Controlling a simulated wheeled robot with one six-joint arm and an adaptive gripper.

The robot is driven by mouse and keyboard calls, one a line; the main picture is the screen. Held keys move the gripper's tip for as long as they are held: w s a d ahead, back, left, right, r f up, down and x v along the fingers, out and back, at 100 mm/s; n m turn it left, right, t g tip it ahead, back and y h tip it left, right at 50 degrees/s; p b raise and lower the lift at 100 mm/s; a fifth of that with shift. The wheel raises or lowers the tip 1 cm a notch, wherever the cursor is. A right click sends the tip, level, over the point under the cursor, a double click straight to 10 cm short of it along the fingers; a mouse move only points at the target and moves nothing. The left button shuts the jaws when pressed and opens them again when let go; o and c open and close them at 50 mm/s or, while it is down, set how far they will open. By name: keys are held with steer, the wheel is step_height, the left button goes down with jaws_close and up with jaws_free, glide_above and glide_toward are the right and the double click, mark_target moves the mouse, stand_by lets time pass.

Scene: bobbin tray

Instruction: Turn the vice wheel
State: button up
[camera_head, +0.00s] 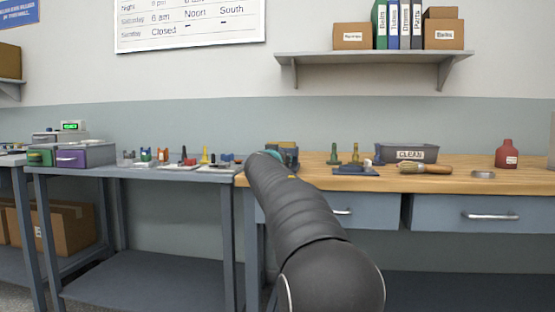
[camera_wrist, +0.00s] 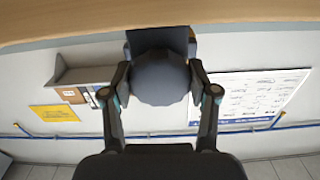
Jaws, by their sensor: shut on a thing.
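The vice wheel (camera_wrist: 160,84) is a dark grey round shape in the middle of the wrist view. A dark block, which looks like the vice body (camera_wrist: 158,38), sits behind it at the bench edge. My gripper (camera_wrist: 160,72) has one finger on each side of the wheel and is shut on it. In the head view my arm reaches to the bench's left end and hides the wheel. Only a bit of a dark and tan shape, likely the vice (camera_head: 284,146), shows past the arm's end.
The wooden bench (camera_head: 470,180) holds a grey CLEAN bin (camera_head: 412,153), a brush (camera_head: 425,168), a red bottle (camera_head: 507,154) and small pieces. Left of it stands a grey table (camera_head: 180,174) with several small coloured items and drawer boxes (camera_head: 85,156). A shelf (camera_head: 375,57) hangs above.

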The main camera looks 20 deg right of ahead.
steer(key=shift+n+b, duration=0.45)
steer(key=shift+n, duration=0.85)
steer(key=o, duration=1.2)
steer(key=v, duration=1.2)
